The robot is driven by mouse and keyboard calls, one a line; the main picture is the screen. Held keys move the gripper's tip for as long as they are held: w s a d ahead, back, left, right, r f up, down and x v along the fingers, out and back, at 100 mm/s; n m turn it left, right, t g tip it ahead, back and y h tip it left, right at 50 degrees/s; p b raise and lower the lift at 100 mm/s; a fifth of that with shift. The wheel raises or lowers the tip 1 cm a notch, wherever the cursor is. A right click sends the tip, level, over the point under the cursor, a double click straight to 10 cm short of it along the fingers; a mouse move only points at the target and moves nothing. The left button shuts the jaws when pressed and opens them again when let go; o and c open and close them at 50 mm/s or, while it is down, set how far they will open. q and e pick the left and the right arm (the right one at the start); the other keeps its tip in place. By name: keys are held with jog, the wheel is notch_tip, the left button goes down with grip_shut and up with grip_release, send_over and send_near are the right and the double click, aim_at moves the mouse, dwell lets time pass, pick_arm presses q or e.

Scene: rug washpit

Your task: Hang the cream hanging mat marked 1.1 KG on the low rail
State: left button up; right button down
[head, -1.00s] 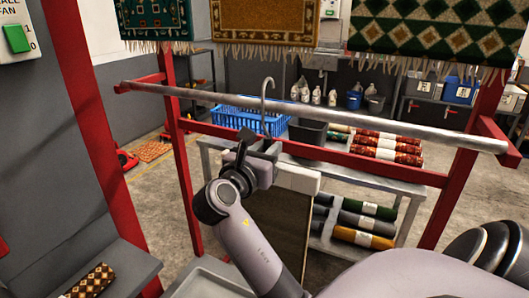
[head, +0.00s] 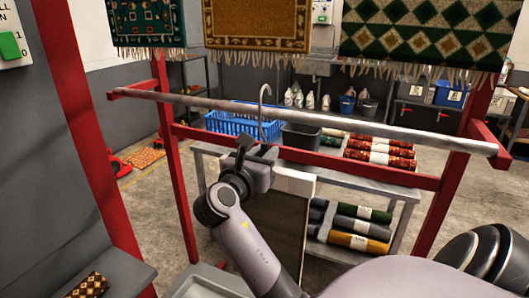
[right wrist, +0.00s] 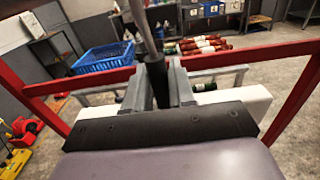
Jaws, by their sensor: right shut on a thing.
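The low rail (head: 330,120), a grey metal tube, runs across the red frame. My right gripper (head: 258,153) shows just below the rail in the head view. It is shut on a dark upper piece (right wrist: 158,88) of what appears to be the hanging mat. The mat's white top bar (head: 296,182) and dark brown face (head: 285,225) show below the gripper, partly behind my arm. In the right wrist view the white bar (right wrist: 245,101) lies across behind the gripper's body. No weight mark is readable. Contact with the rail cannot be told. My left gripper is not in view.
Patterned rugs (head: 256,22) hang above the rail. Red posts (head: 176,160) stand at the sides. Behind are a grey table (head: 395,191) with rolled rugs (head: 380,158), a blue basket (head: 228,121) and a tap (head: 264,100). A grey bench (head: 120,268) stands at left.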

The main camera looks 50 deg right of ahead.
jog(key=shift+f+b, duration=0.35)
jog(key=shift+f, duration=1.3)
jog(key=c, duration=0.9)
grip_release()
jog(key=shift+o, duration=0.2)
jog(key=shift+f, duration=0.15)
